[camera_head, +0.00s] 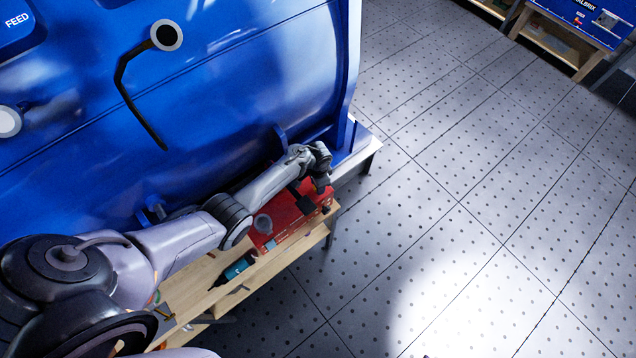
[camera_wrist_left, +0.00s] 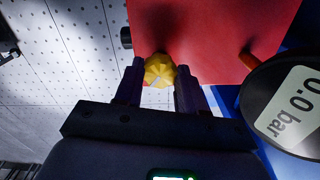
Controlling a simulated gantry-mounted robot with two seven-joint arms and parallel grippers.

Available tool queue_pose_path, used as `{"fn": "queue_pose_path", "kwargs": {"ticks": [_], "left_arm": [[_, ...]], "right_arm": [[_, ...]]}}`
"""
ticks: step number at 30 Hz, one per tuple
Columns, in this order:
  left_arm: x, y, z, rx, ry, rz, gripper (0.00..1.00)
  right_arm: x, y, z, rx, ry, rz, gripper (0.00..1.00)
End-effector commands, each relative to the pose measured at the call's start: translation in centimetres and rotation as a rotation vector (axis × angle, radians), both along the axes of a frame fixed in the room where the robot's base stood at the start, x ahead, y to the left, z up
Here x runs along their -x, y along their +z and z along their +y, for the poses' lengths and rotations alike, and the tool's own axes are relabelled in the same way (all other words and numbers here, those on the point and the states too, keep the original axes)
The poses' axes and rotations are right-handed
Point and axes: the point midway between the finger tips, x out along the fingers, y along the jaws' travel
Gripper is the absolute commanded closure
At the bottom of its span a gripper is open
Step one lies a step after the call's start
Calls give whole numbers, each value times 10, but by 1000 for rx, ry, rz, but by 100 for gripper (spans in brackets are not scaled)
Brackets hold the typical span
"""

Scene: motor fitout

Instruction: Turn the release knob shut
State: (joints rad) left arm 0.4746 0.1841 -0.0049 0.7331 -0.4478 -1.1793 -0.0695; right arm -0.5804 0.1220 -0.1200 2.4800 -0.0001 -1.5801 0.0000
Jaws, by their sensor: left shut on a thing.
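A yellow faceted release knob (camera_wrist_left: 160,70) sits at the edge of a red unit in the left wrist view. My left gripper (camera_wrist_left: 159,78) is shut on the knob, with one dark finger on each side of it. In the head view the red unit (camera_head: 288,216) stands on a wooden bench, and my left gripper (camera_head: 321,184) is at its far right end. The knob is hidden there. A round gauge (camera_wrist_left: 292,108) reading "0.0 bar" is at the right of the wrist view. My right gripper is in neither view.
The wooden bench (camera_head: 196,280) holds a teal-and-black tool (camera_head: 236,270) left of the red unit. A large blue machine (camera_head: 225,95) stands close behind my arm. The tiled floor (camera_head: 470,200) to the right is clear. Another blue panel (camera_head: 590,18) is at the top right.

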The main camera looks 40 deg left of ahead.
Motion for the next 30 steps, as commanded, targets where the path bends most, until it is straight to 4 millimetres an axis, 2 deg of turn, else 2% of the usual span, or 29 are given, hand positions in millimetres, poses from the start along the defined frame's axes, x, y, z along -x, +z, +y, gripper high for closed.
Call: {"fn": "queue_pose_path", "kwargs": {"ticks": [18, 30], "left_arm": [[-1, -1, 2, -2, -580, 0, 91], [-1, -1, 1, -1, -843, 0, 91]], "right_arm": [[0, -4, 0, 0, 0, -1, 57], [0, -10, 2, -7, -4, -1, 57]]}}
